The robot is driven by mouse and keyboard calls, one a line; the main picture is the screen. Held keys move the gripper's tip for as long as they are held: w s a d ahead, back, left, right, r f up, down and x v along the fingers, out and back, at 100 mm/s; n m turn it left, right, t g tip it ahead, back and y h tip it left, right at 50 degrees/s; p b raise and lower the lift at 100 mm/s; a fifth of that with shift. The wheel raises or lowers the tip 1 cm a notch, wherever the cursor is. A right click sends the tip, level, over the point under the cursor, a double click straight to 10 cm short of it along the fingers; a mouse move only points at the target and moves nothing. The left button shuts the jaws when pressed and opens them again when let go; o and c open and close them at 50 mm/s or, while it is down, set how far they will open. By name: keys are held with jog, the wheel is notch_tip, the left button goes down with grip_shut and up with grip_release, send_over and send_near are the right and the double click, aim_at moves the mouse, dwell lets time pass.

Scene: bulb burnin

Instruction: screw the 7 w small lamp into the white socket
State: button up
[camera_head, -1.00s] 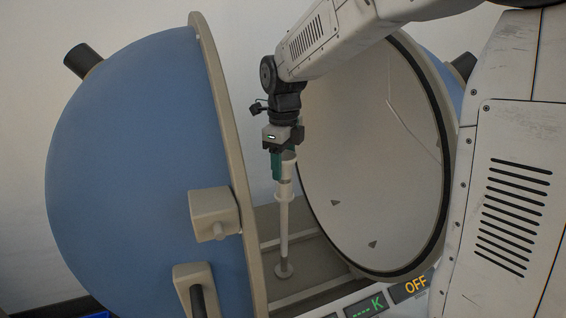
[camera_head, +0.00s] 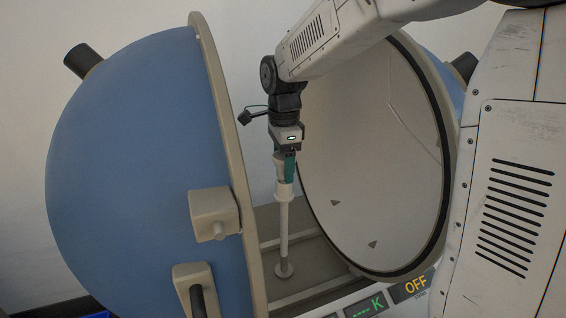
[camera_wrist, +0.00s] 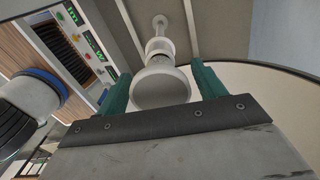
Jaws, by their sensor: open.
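The white lamp (camera_wrist: 160,88) shows in the wrist view as a round, pale bulb with its wide end toward the camera. It stands in line with the white socket (camera_wrist: 158,46) on top of a slim white post; the seam where they meet is too small to judge. My gripper (camera_wrist: 161,72) is open, with one teal finger on each side of the lamp and visible gaps between. In the head view my gripper (camera_head: 285,178) points down over the post, above the socket (camera_head: 284,193). The fingers hide most of the lamp there, and no wattage mark is readable.

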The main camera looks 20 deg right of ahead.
jog(key=n, duration=0.7)
jog(key=shift+s+n, duration=0.1)
jog(key=shift+n, duration=0.2)
jog(key=n, duration=0.7)
